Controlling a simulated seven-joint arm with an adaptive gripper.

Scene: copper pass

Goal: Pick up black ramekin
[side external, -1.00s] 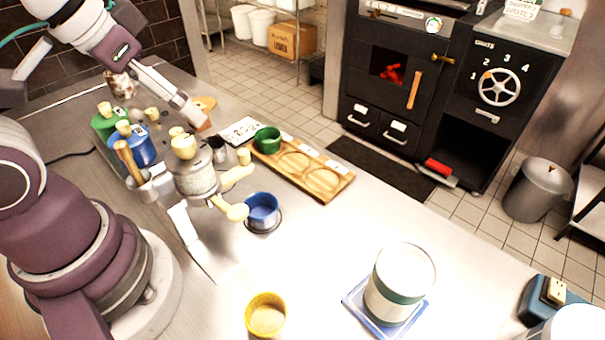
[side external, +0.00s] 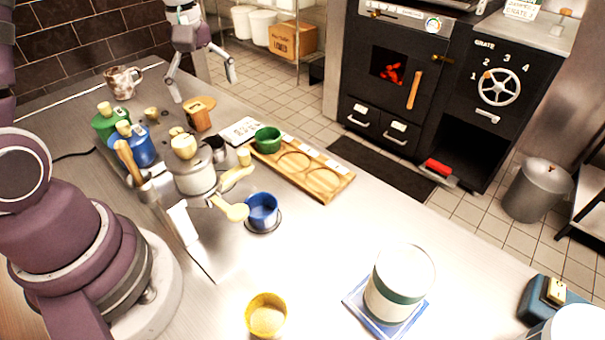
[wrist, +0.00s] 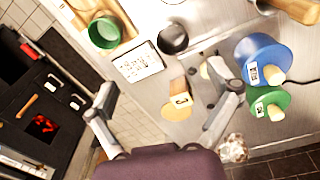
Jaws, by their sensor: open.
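The black ramekin (wrist: 172,38) sits on the steel counter near the top middle of the wrist view, beside a white card. In the side view the black ramekin (side external: 217,150) is partly hidden behind the grey-and-cream machine. My gripper (side external: 205,85) is open and empty, raised above the far end of the counter. In the wrist view its fingers (wrist: 163,88) are spread wide, and the ramekin lies beyond them. The gripper is apart from the ramekin.
A wooden block (side external: 198,112) stands beneath my gripper. Blue (side external: 137,147) and green (side external: 107,122) canisters stand to the left. A wooden tray (side external: 325,186) holds a green ramekin (side external: 267,139). A blue cup (side external: 262,209) and yellow cup (side external: 266,314) are nearer. The counter's front middle is clear.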

